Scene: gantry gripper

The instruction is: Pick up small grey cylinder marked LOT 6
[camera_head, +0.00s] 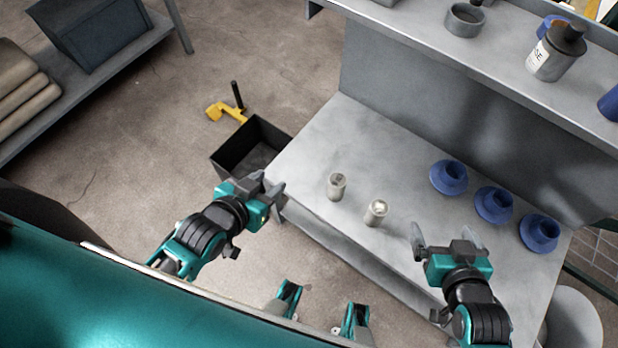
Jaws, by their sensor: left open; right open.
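Two small grey cylinders stand upright on the grey bench (345,135). One cylinder (337,187) is further left and back; the other cylinder (376,213) is closer to the front edge. The markings are too small to read, so I cannot tell which is LOT 6. My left gripper (268,184) is open and empty at the bench's left front edge, left of both cylinders. My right gripper (447,238) is open and empty over the front of the bench, right of the nearer cylinder and apart from it.
Several blue flanged parts, one of them a blue flanged part (494,205), stand in a row on the bench's right side. A raised shelf (480,65) behind holds a grey bottle (556,52) and a grey ring (465,19). A black bin (250,150) is beside the bench's left end.

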